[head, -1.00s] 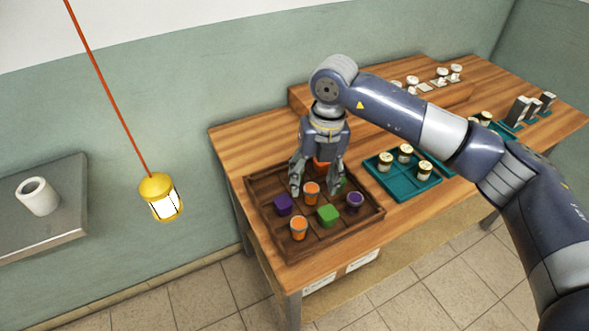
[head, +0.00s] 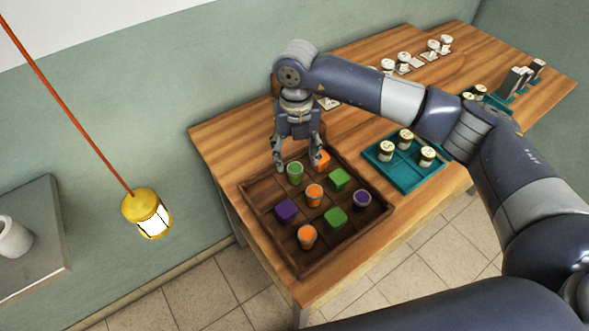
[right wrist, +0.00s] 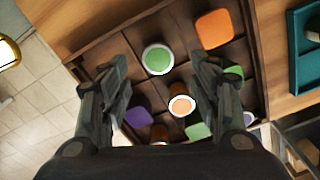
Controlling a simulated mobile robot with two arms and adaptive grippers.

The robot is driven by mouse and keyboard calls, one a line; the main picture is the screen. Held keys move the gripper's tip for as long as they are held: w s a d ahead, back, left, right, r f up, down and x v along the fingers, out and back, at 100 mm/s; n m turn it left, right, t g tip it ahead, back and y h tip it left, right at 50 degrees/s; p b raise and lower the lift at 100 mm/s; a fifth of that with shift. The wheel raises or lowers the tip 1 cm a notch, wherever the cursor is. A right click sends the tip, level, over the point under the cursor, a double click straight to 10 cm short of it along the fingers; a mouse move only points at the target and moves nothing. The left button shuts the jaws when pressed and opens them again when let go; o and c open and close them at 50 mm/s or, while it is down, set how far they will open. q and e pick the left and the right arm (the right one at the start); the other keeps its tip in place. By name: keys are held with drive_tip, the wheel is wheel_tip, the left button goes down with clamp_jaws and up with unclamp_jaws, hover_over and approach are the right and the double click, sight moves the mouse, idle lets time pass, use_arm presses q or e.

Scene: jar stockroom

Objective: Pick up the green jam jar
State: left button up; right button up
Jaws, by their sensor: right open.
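The green jam jar (head: 295,174), a small round jar with a green top, stands upright in the back-left part of the brown divided tray (head: 325,258). My right gripper (head: 297,162) is open above it, pointing down, with one finger on each side in the head view. In the right wrist view the jar's green lid (right wrist: 157,60) lies between the open fingers (right wrist: 161,66), toward the far side of the tips. I see no contact between fingers and jar. My left gripper is not in view.
The tray also holds an orange block (head: 322,158), green blocks (head: 336,218), a purple block (head: 286,211), orange jars (head: 314,195) and a purple jar (head: 362,198). A teal tray (head: 408,182) with jars stands to the right. A yellow lantern (head: 147,213) hangs at left.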

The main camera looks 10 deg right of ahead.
sight(295, 168)
drive_tip(key=shift+f, duration=0.4)
drive_tip(key=shift+w+f, duration=0.1)
drive_tip(key=shift+f, duration=0.15)
wheel_tip(295, 168, down, 5)
drive_tip(key=p, duration=0.2)
drive_tip(key=shift+p, duration=0.3)
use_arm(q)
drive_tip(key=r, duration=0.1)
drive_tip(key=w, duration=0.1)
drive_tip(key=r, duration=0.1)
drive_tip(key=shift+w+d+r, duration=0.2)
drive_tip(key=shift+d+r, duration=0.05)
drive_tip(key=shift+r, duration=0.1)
use_arm(e)
drive_tip(key=shift+w+a, duration=0.1)
drive_tip(key=c, duration=1.2)
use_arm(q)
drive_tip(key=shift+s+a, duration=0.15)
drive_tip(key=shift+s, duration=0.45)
